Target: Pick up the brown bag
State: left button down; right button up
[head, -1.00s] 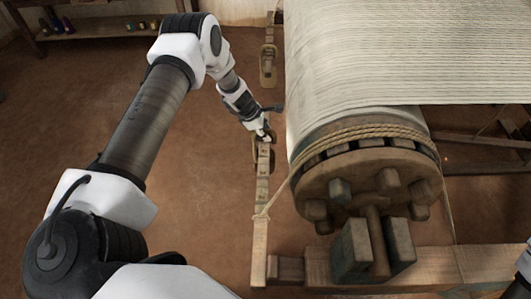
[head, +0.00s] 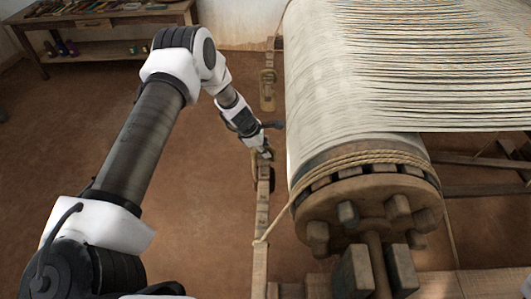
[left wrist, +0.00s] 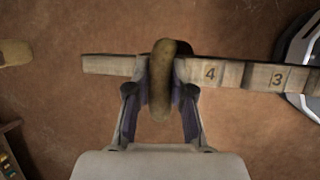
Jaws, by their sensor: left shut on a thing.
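The brown bag (left wrist: 161,85) shows in the left wrist view as a narrow, rounded brown shape. It stands between the fingers of my left gripper (left wrist: 160,112), which is shut on it. A wooden bar with numbers (left wrist: 225,73) runs across just behind the bag; I cannot tell whether they touch. In the head view my left gripper (head: 265,153) is at the numbered bar, left of the loom's big roller, and mostly hides the bag. My right gripper is out of view.
The wooden roller (head: 365,190) with rope and pale warp threads (head: 400,70) stands close on the right. Another wooden piece (head: 267,88) hangs farther back. A table (head: 100,18) with small coloured items is at the back left. The brown floor at left is clear.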

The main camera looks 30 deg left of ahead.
pick_arm(q)
jog(key=shift+s+a+r, duration=0.1)
jog(key=shift+s+a, duration=0.3)
jog(key=shift+s, duration=0.05)
jog(key=s+a+p, duration=0.2)
jog(key=s+a, duration=0.7)
jog(key=s, duration=0.5)
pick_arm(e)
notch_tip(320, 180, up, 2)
